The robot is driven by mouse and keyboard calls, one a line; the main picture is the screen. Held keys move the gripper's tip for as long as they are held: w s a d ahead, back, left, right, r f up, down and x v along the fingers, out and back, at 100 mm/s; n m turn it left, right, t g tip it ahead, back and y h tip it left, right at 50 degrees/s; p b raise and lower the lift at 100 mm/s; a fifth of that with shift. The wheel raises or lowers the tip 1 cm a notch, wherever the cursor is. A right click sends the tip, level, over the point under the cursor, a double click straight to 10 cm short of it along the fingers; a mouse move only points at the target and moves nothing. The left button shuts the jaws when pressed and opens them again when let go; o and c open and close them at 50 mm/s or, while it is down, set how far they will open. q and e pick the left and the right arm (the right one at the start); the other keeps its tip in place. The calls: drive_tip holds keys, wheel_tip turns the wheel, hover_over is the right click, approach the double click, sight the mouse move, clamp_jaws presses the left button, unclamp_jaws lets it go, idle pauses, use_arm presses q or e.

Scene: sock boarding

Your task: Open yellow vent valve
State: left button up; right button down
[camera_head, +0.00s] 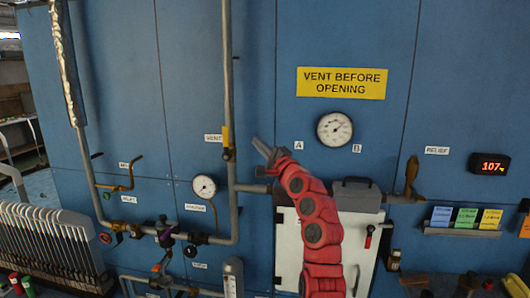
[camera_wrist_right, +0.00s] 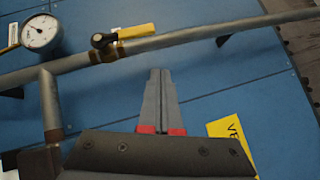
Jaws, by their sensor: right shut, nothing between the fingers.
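The yellow vent valve handle (camera_head: 226,136) sits on the vertical grey pipe, to the right of the "VENT" label (camera_head: 213,138), and points along the pipe. In the right wrist view the yellow handle (camera_wrist_right: 136,32) also lies along the pipe, with its dark pivot (camera_wrist_right: 104,42) at the left end. My right gripper (camera_head: 257,141) is shut and empty, just to the right of the valve. In the right wrist view its closed fingertips (camera_wrist_right: 160,72) are below the handle and apart from it. My left gripper is not in view.
The yellow sign "VENT BEFORE OPENING" (camera_head: 342,83) and a round gauge (camera_head: 334,129) are on the blue panel. A pipe (camera_head: 256,188) runs to the white door (camera_head: 287,240) behind my right arm. Other valves and a gauge (camera_head: 204,186) stand lower left.

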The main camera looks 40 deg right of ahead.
drive_tip(key=v, duration=0.2)
drive_tip(key=shift+s+r+b, duration=0.3)
drive_tip(key=shift+s+b, duration=0.05)
drive_tip(key=shift+s, duration=0.15)
drive_tip(key=shift+s+d, duration=0.1)
